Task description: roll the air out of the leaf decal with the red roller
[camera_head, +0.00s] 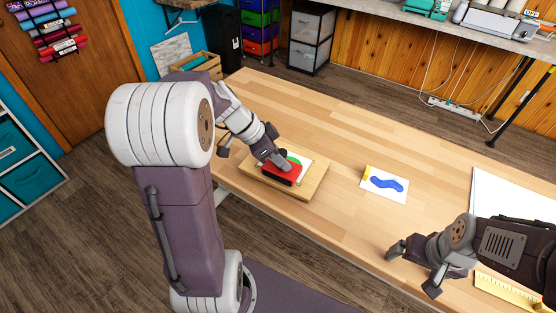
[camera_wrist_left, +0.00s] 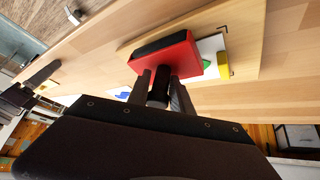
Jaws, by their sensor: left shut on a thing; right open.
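My left gripper (camera_head: 275,158) is shut on the black handle of the red roller (camera_head: 280,173). In the left wrist view the fingers (camera_wrist_left: 163,90) close around the handle below the red head (camera_wrist_left: 165,58). The roller is over the near left part of a white sheet with the green leaf decal (camera_head: 296,160), which it partly covers. The sheet lies on a wooden board (camera_head: 312,185). I cannot tell whether the roller touches the sheet. My right gripper (camera_head: 412,267) is open and empty over the table's near edge.
A white card with a blue wavy shape (camera_head: 385,184) and a yellow edge lies right of the board. A large white sheet (camera_head: 510,198) and a yellow ruler (camera_head: 508,291) lie at the right. The table (camera_head: 330,125) is clear behind the board.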

